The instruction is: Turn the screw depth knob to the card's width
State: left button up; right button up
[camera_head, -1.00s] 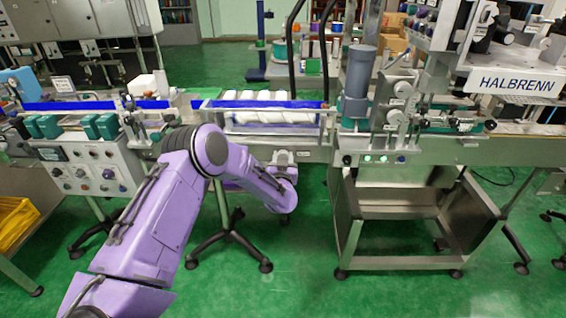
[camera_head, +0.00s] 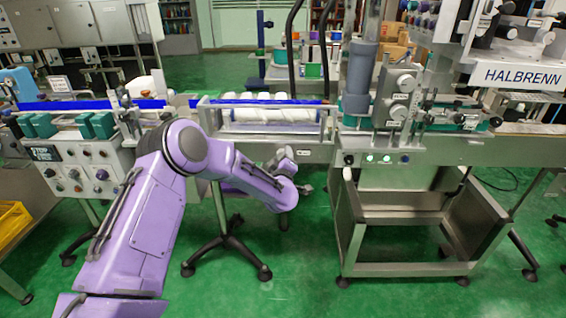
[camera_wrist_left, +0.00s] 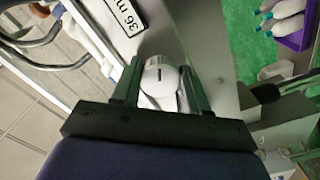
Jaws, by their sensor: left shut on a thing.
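In the left wrist view, a round pale knob (camera_wrist_left: 160,78) with a dark index mark sits between the two dark fingers of my left gripper (camera_wrist_left: 162,90). The gripper is shut on the knob, with a finger on either side. A white card (camera_wrist_left: 124,12) with black print, starting "36 m", is beside the knob on the grey metal surface; the rest of its text is cut off. In the head view my left gripper (camera_head: 284,162) is at the front of the conveyor, below the white rollers; the knob cannot be made out there. My right gripper is not in view.
The conveyor (camera_head: 310,152) runs across behind my left arm. A panel with several knobs and buttons (camera_head: 85,172) stands at left. The HALBRENN machine (camera_head: 522,75) and a metal cart frame (camera_head: 405,268) stand at right. Green floor is open in front.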

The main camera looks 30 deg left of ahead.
pick_arm(q)
jog(key=shift+n+b, duration=3.9)
jog(key=shift+n, duration=1.6)
jog(key=o, duration=1.1)
jog(key=shift+c, duration=0.2)
jog(key=shift+r, duration=0.1)
